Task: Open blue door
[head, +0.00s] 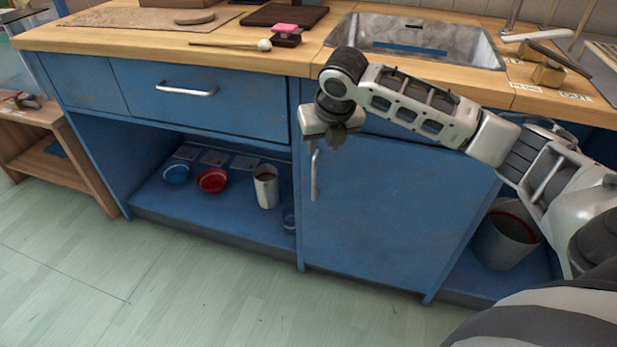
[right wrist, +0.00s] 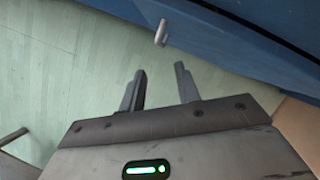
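The blue door (head: 385,215) is a flat cabinet front under the sink, and it looks closed. Its pale vertical bar handle (head: 314,176) is near the door's left edge. My right gripper (head: 336,140) is in front of the top of the door, just above the handle. In the right wrist view the right gripper (right wrist: 160,88) is open, with nothing between its two dark fingers. There the handle (right wrist: 161,32) is beyond the fingertips and apart from them, beside the blue cabinet front (right wrist: 235,40). My left gripper is not in view.
The wooden counter (head: 240,58) holds a sink (head: 415,42), a mallet (head: 232,44) and tools. Left of the door is an open shelf with a red bowl (head: 212,181) and a cup (head: 266,188). A bucket (head: 507,236) stands at right. The floor (head: 150,280) in front is clear.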

